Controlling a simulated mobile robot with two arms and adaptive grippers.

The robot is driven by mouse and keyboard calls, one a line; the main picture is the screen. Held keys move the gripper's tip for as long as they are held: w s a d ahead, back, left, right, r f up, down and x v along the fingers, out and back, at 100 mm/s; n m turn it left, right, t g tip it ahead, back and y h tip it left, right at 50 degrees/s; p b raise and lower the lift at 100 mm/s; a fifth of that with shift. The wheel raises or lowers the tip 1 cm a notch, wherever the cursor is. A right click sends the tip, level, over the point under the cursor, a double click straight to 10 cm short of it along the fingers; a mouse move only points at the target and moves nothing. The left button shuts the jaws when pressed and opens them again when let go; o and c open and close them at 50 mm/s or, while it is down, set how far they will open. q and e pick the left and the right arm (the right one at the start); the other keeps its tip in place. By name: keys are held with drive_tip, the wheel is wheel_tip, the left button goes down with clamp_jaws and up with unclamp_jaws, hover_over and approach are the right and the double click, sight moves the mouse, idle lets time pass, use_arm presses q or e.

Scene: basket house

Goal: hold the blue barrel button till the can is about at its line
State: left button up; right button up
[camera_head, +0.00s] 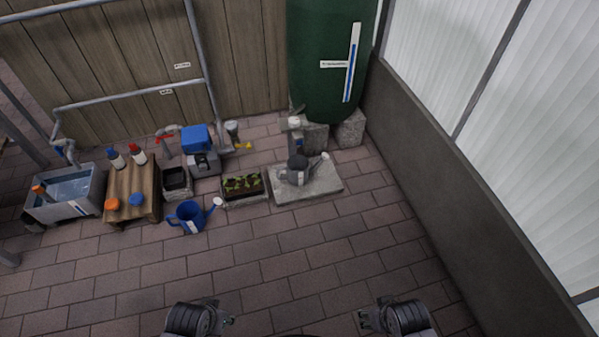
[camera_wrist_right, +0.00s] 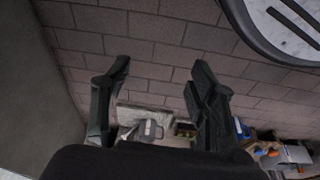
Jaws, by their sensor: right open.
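The green barrel (camera_head: 325,60) stands at the back right on grey blocks, with a white and blue level strip on its front. A small post with a pale top and a blue patch (camera_head: 298,140) stands before it; I cannot tell whether the patch is the button. A grey watering can (camera_head: 297,174) sits on a pale slab (camera_head: 322,186) below, also seen in the right wrist view (camera_wrist_right: 150,128). Its line is too small to see. My right gripper (camera_head: 362,320) is open and empty, well short of the barrel. My left gripper (camera_head: 228,321) is at the bottom edge, its jaws unclear.
A blue watering can (camera_head: 188,218) stands on the paving, left of a planter (camera_head: 243,184). A wooden crate table (camera_head: 133,188) with bottles and a water trough (camera_head: 65,190) are at left. A low wall (camera_head: 440,170) bounds the right. The paving in front is clear.

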clamp_jaws()
idle(0.5)
idle(1.2)
